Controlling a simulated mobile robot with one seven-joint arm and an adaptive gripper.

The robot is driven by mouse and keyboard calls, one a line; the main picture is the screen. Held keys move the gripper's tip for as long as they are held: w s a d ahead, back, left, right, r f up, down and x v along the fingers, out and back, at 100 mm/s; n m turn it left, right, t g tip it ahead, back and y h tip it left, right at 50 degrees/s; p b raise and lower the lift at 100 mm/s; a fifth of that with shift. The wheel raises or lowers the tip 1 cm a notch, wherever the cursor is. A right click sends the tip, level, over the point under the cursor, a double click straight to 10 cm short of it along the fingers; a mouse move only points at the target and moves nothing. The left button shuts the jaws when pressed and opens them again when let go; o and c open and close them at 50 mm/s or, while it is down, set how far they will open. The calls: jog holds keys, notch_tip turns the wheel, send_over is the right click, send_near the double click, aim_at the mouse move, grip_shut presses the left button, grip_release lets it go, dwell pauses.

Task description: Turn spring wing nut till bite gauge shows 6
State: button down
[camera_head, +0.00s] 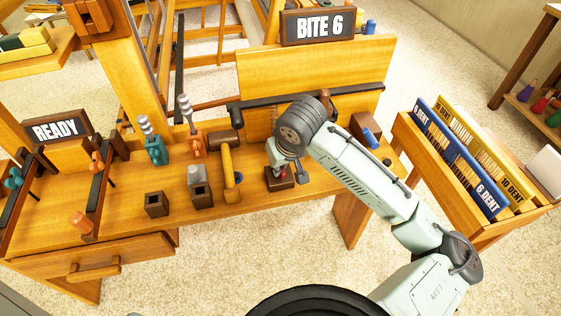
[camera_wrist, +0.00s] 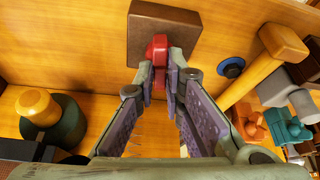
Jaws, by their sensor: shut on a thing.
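My gripper (camera_wrist: 160,68) is shut on a red piece (camera_wrist: 158,45) that looks like the wing nut, in front of a dark brown block (camera_wrist: 135,35). In the head view my gripper (camera_head: 283,165) points down over the bench, and the same block (camera_head: 270,184) lies just below it. The fingers hide part of the red piece, so its exact shape and turn cannot be told.
A blue-ended piece (camera_head: 372,138) is to the right. A crate of dent reeds (camera_head: 470,226) stands beside the bench.

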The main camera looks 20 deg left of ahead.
jog(key=shift+m+h, duration=0.3)
jog(key=shift+m, duration=0.6)
jog(key=c, duration=1.7)
grip_release()
jog(key=shift+t, duration=0.3)
jog(key=v, duration=1.2)
jog(key=shift+a, duration=0.1)
